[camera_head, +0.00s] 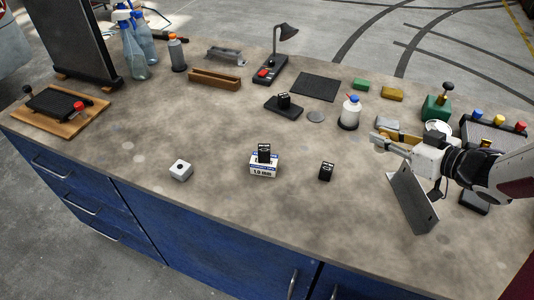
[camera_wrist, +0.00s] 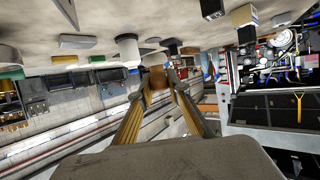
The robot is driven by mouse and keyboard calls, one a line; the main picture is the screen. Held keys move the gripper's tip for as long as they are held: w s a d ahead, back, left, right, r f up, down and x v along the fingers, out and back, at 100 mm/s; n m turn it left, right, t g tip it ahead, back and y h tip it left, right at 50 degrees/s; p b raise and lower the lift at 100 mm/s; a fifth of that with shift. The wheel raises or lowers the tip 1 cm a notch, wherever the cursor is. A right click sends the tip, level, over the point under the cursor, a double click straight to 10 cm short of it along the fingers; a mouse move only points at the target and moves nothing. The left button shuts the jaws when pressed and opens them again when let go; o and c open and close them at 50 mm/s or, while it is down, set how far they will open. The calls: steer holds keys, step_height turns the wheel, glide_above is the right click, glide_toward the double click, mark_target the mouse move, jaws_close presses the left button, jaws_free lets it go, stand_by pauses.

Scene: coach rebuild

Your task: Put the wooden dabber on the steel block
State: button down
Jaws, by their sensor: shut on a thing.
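My gripper (camera_head: 376,142) is at the right of the bench, raised above it, with its fingers pointing left. In the wrist view its fingertips (camera_wrist: 158,82) are shut on a brown wooden piece, which looks like the wooden dabber (camera_wrist: 157,76). The dabber is too small to make out in the head view.
A black block stands on a white labelled box (camera_head: 263,168); another black block (camera_head: 326,171) is to its right. A metal angle plate (camera_head: 411,203) stands below my arm. A white bottle (camera_head: 350,113) is behind my gripper. The bench (camera_head: 225,215) is clear around the grey cube.

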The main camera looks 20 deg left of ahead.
steer(key=s+a+r+n+g, duration=0.1)
steer(key=s+a, duration=0.5)
steer(key=a, duration=0.9)
steer(key=s+a+r+n+g+y, duration=0.1)
steer(key=s+a+n+g, duration=0.2)
steer(key=s+a, duration=0.4)
steer(key=s+a+r+n+g+y, duration=0.1)
steer(key=s+a+n+g, duration=0.2)
steer(key=a, duration=2.2)
steer(key=s+g, duration=0.1)
steer(key=s, duration=0.2)
steer(key=shift+s+a+r, duration=0.15)
steer(key=shift+s+r, duration=0.2)
steer(key=shift+r, duration=0.05)
steer(key=shift+f, duration=0.15)
steer(key=shift+y, duration=0.3)
steer(key=shift+f, duration=3)
